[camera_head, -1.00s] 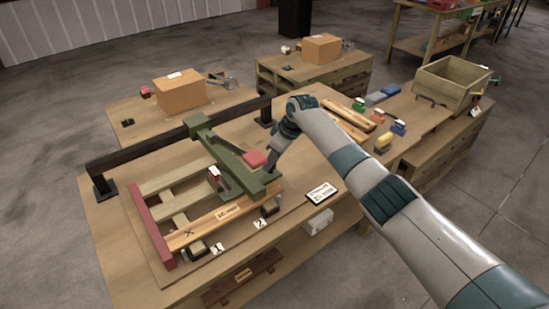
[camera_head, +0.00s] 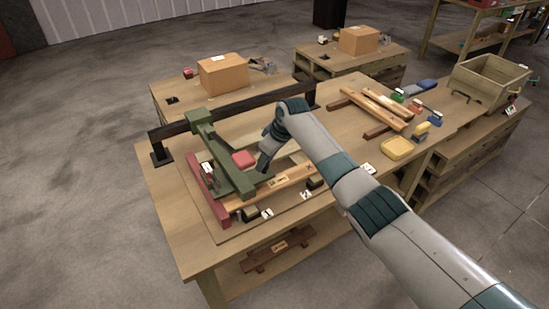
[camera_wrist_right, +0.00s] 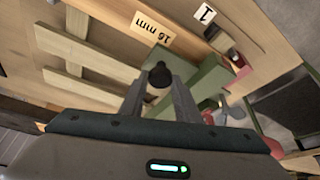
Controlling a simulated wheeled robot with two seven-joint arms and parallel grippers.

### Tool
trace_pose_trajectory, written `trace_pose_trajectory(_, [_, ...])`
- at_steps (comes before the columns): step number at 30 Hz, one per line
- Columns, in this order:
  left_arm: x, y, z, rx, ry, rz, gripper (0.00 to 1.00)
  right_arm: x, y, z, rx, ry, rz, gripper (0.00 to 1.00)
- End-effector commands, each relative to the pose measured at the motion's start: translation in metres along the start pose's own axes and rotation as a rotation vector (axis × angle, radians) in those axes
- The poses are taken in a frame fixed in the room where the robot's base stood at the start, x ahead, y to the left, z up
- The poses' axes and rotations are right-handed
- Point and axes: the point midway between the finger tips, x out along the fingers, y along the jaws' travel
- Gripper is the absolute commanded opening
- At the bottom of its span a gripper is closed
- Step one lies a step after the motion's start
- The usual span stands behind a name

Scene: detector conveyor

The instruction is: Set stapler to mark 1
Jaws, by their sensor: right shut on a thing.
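The stapler is a green arm (camera_head: 222,158) with a red block (camera_head: 243,158) beside it, hung across a dark rail (camera_head: 258,103). Its near end is by the white mark 1 card (camera_head: 267,213), left of the mark 2 card (camera_head: 306,195). My right gripper (camera_wrist_right: 158,92) is shut on a dark round-topped knob (camera_wrist_right: 159,74) beside the green arm. In the head view the fingers are partly hidden by my own wrist. The mark 1 card also shows in the wrist view (camera_wrist_right: 206,13). My left gripper is not in view.
A wooden pallet frame lies under the stapler, with a "16 mm" plank (camera_head: 278,182) at its near side and a red end bar (camera_head: 207,195) at left. A wooden crate (camera_head: 490,82) stands at far right.

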Motion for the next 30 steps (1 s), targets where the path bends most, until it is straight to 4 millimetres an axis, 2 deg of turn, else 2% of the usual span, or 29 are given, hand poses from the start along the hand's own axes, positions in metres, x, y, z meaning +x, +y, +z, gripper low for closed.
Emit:
trace_pose_trajectory(13, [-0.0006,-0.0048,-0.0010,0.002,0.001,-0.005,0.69,0.0008,-0.0051,-0.0045,0.001,0.004,-0.003,0.00])
trace_pose_trajectory(14, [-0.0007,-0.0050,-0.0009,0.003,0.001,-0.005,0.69,0.0008,-0.0050,-0.0045,0.001,0.004,-0.003,0.36])
trace_pose_trajectory(15, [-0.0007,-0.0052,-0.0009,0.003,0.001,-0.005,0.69,0.0008,-0.0049,-0.0044,0.001,0.004,-0.002,0.46])
trace_pose_trajectory(30, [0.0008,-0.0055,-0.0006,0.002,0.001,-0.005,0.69,-0.0036,-0.0034,-0.0033,0.000,0.003,0.000,0.47])
